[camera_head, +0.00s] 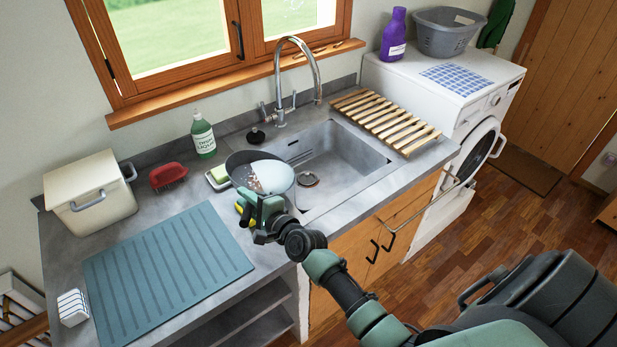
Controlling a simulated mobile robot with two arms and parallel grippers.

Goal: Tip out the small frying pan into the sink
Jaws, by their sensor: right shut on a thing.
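The small frying pan (240,163) is dark and round, held over the left edge of the sink (345,150). It looks tilted toward the basin. A pale, whitish patch (272,177) shows at its right side, with small specks near it; I cannot tell whether this is liquid or part of the pan. My right gripper (258,212) is shut on the pan at its near side and hides the handle and part of the near sink edge. The basin shows a round drain (308,179). My left gripper is not in view.
A tall curved tap (311,62) stands behind the basin. A wooden slatted rack (385,120) lies right of it.

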